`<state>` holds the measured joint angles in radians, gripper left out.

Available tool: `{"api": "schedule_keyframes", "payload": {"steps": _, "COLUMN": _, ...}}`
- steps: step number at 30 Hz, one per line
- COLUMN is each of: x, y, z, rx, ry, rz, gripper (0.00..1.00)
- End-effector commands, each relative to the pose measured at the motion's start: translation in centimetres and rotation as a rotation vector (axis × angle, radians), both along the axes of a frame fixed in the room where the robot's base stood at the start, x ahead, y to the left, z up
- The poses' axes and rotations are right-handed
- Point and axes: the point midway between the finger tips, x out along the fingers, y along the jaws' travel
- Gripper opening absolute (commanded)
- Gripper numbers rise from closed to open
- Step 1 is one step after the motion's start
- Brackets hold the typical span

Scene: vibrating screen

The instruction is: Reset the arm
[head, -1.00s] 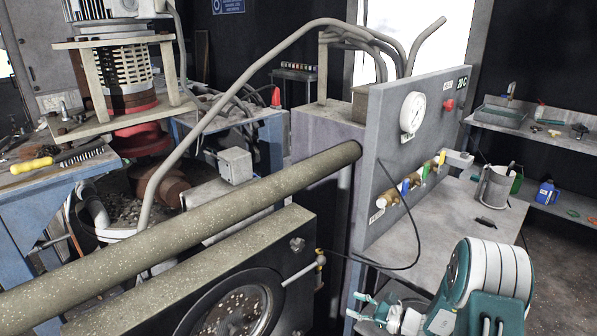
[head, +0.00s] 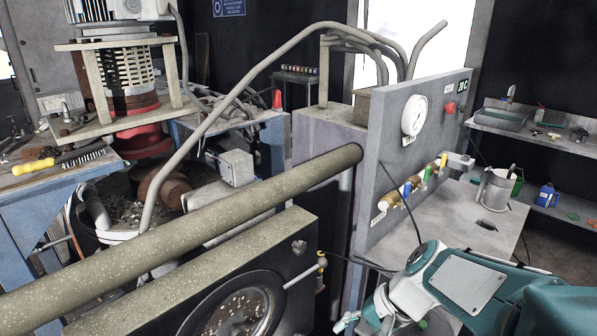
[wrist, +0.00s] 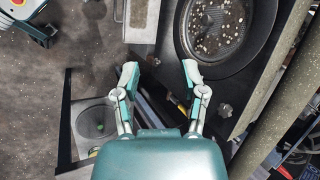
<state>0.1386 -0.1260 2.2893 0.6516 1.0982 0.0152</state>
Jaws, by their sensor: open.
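My gripper (wrist: 160,72) is open in the wrist view, with its two fingers spread apart and nothing between them. In the head view my gripper (head: 358,318) shows only in part at the bottom edge, below the grey gauge panel. My teal and white arm fills the bottom right corner there. The wrist view looks down on the black machine face with a round window (wrist: 222,30) holding pale pebbles, up and right of the fingers.
A speckled pipe (head: 190,222) crosses the head view up to the gauge panel (head: 425,150). The machine with the round window (head: 240,305) stands below it. A grey table (head: 462,228) with a metal mug (head: 494,188) lies behind my arm. A shelf is at the far right.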

Motion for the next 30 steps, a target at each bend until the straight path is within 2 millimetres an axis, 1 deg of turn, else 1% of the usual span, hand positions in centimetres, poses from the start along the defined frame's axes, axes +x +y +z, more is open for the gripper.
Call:
{"api": "schedule_keyframes", "payload": {"steps": 1, "x": -1.0, "y": -0.3, "z": 0.7, "rx": -0.053, "ry": -0.046, "rz": 0.033, "gripper": 0.55}}
{"api": "schedule_keyframes", "payload": {"steps": 6, "x": -3.8, "y": -1.7, "z": 2.3, "rx": -0.243, "ry": -0.193, "rz": 0.139, "gripper": 0.55}}
{"api": "schedule_keyframes", "payload": {"steps": 12, "x": -6.7, "y": -3.8, "z": 4.3, "rx": -0.464, "ry": -0.374, "rz": 0.246, "gripper": 0.55}}
{"api": "schedule_keyframes", "payload": {"steps": 15, "x": -7.7, "y": -4.8, "z": 5.1, "rx": -0.563, "ry": -0.457, "rz": 0.287, "gripper": 0.55}}
{"api": "schedule_keyframes", "payload": {"steps": 21, "x": -8.8, "y": -5.9, "z": 6.1, "rx": -0.672, "ry": -0.546, "rz": 0.329, "gripper": 0.55}}
{"api": "schedule_keyframes", "payload": {"steps": 30, "x": -8.8, "y": -6.0, "z": 6.1, "rx": -0.681, "ry": -0.550, "rz": 0.333, "gripper": 0.55}}
